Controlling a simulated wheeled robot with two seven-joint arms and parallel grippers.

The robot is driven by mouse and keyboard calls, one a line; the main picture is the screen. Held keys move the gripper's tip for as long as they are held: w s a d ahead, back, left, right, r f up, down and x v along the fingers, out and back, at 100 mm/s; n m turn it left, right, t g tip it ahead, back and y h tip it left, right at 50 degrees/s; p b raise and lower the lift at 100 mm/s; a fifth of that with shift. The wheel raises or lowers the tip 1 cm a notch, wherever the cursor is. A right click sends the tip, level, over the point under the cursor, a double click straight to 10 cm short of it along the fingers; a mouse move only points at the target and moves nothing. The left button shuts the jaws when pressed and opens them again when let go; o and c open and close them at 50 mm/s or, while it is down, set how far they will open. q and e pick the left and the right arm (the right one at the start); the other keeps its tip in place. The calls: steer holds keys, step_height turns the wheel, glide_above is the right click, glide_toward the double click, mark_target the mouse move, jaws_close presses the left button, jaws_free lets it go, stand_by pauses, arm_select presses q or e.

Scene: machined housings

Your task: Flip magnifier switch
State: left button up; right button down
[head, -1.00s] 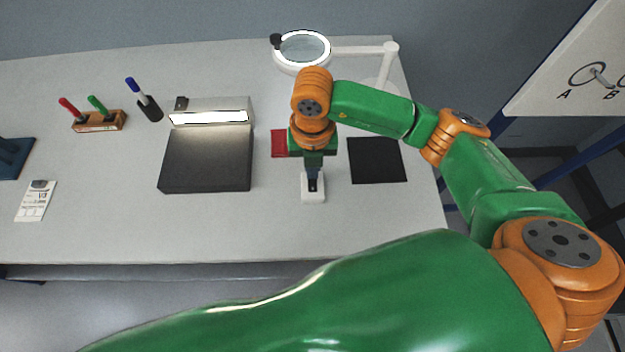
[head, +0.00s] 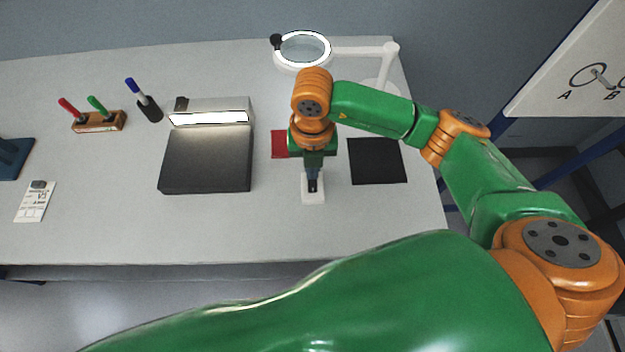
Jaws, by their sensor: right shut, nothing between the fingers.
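The magnifier lamp (head: 327,50) stands at the back right of the table, with a white lit ring around its lens, a black knob at the ring's left and a white arm to a post. A small white box (head: 313,197) lies on the table in front of it; its top carries something dark, mostly hidden by my gripper. My right gripper (head: 312,184) points down, shut and empty, with its fingertips at the top of the white box. I cannot tell whether they touch it. My left gripper is not in view.
A dark inspection box with a lit strip (head: 207,160) stands left of my gripper. A red mat (head: 279,144) and a black mat (head: 377,162) lie near it. A marker holder (head: 98,122), a blue marker in a cup (head: 150,107) and a paper tag (head: 35,203) are at the left. The front table is clear.

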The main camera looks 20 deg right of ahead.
steer(key=shift+f+b, duration=0.85)
steer(key=shift+f, duration=0.1)
stand_by(0.7)
steer(key=shift+r, duration=0.1)
step_height(320, 180, up, 7)
steer(key=p, duration=0.5)
